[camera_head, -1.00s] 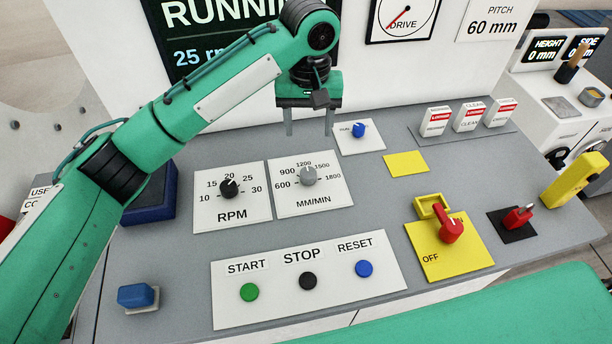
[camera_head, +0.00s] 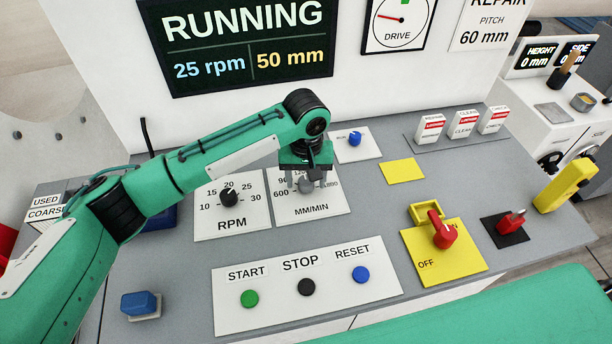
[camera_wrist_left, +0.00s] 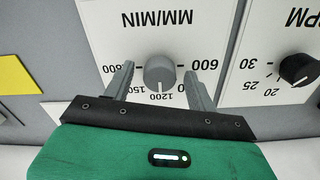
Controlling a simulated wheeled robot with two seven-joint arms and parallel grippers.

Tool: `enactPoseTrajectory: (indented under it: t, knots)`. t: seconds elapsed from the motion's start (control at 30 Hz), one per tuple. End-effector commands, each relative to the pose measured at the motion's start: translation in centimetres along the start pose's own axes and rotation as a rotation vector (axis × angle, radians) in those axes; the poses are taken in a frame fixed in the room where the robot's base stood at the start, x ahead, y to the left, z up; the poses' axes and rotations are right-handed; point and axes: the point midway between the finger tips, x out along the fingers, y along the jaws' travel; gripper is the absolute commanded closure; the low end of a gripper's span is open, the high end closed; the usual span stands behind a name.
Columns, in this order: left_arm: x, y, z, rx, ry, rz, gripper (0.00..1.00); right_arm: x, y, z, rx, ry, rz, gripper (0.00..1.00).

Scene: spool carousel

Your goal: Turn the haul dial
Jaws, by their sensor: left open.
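The grey dial (camera_wrist_left: 160,70) marked MM/MIN sits on a white plate, with its white line toward the 1200 mark in the left wrist view. In the head view, the dial (camera_head: 306,185) is partly hidden by my left gripper (camera_head: 307,184). The gripper is open, with one finger on each side of the dial. In the left wrist view, gaps show between the dial and both fingers (camera_wrist_left: 159,75), so they look apart from it. My right gripper is not in view.
A black RPM dial (camera_head: 228,197) is just left. A blue knob (camera_head: 355,138) stands behind to the right. START, STOP and RESET buttons (camera_head: 306,287) are in front. A red switch (camera_head: 443,236) on a yellow plate is to the right. The screen (camera_head: 248,45) reads RUNNING, 25 rpm, 50 mm.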

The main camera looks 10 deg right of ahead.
Motion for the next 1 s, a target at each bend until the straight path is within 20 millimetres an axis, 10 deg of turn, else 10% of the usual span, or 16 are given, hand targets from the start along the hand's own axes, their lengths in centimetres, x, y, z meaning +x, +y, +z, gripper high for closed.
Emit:
enactPoseTrajectory:
  t: [0.33,0.57,1.0]
  knots:
    - [0.4,0.0,0.0,0.000,0.000,0.000,0.45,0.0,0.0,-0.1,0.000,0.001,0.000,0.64]
    - [0.4,0.0,0.0,0.000,0.000,0.000,0.87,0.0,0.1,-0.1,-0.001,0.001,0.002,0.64]
    - [0.1,0.0,0.0,0.098,-0.003,0.001,0.87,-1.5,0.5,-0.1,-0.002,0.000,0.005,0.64]
